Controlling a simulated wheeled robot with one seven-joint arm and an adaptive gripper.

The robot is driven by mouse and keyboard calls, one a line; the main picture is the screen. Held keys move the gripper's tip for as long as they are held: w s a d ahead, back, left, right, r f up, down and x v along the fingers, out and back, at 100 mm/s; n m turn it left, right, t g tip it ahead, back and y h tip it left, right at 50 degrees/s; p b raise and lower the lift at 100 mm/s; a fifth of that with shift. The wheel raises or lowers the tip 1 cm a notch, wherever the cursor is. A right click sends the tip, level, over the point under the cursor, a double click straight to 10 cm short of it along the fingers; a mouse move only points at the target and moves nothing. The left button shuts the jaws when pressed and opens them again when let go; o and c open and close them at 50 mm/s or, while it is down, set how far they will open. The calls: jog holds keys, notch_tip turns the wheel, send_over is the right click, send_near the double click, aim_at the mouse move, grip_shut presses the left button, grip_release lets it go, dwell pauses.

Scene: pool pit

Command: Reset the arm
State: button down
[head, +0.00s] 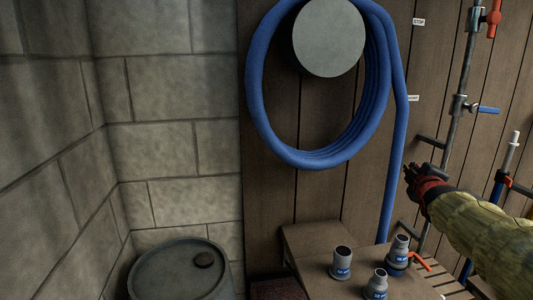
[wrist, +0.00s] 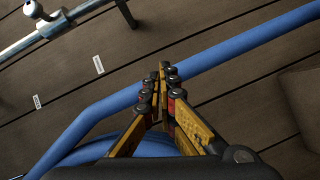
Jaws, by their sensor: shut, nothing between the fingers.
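My gripper (head: 408,172) is at the right of the head view, at the end of my sleeved arm. It is in front of the wooden wall, just right of the blue hose's hanging end. In the wrist view my gripper (wrist: 162,68) has its fingertips together with nothing between them. The blue hose (wrist: 215,65) runs behind the fingers there; I cannot tell its exact distance from them.
A coiled blue hose (head: 258,110) hangs around a grey disc (head: 328,38). Pipes with a red valve (head: 492,18) and a blue-handled valve (head: 487,109) stand right. Several grey fittings (head: 342,262) stand on a wooden bench (head: 310,240). A drum (head: 180,275) is at lower left.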

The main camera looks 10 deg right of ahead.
jog(key=s+a+f+m+g+y+p, duration=0.15)
jog(key=s+a+f, duration=0.25)
jog(key=s+a, duration=0.4)
jog(key=s+a+f+m+g+y, duration=0.25)
jog(key=s+a+f, duration=0.25)
jog(key=s+a, duration=0.25)
jog(key=s+a+f+m+g+y, duration=0.1)
jog(key=s+a+f+m+g, duration=0.2)
jog(key=s+a, duration=0.5)
jog(key=s+a+f+m+g+y, duration=0.1)
jog(key=s+a+f, duration=0.2)
jog(key=s, duration=0.3)
jog(key=s+a+f+m+g+y, duration=0.1)
jog(key=s+a+f, duration=0.3)
jog(key=s+f, duration=0.1)
jog(key=shift+s+p, duration=0.35)
jog(key=shift+s, duration=0.3)
